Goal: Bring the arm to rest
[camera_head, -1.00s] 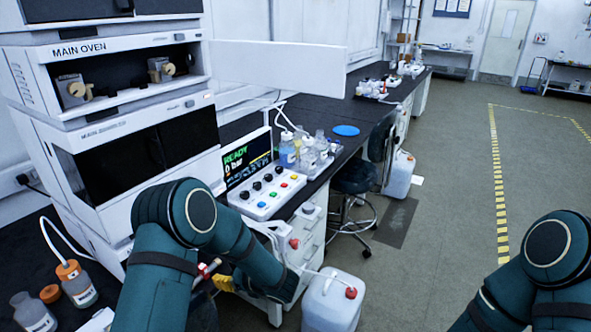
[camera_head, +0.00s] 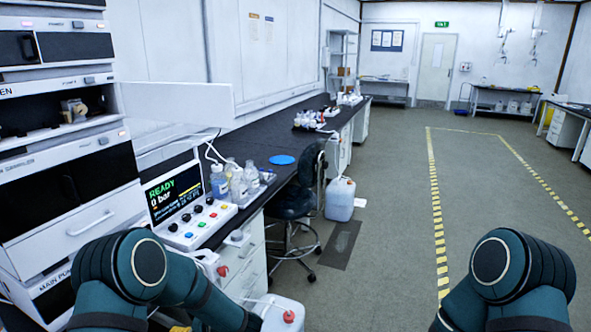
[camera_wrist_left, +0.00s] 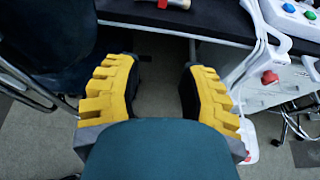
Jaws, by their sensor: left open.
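My left arm (camera_head: 148,268) is dark teal and bent low at the lower left of the head view, in front of the instrument stack. In the left wrist view my left gripper (camera_wrist_left: 159,85) has its two yellow-padded fingers spread wide apart with nothing between them. It is below the bench edge, near the drawers. In the head view the left gripper is almost wholly hidden below the arm and frame edge. My right arm (camera_head: 505,268) is bent at the lower right, and its gripper is out of frame.
The instrument stack (camera_head: 75,215) and control panel (camera_head: 195,222) stand on the dark bench (camera_head: 235,215) at left. A white jerrycan (camera_head: 285,312) with a red cap is on the floor near my left arm. A stool (camera_head: 293,203) stands beyond. The floor at right is clear.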

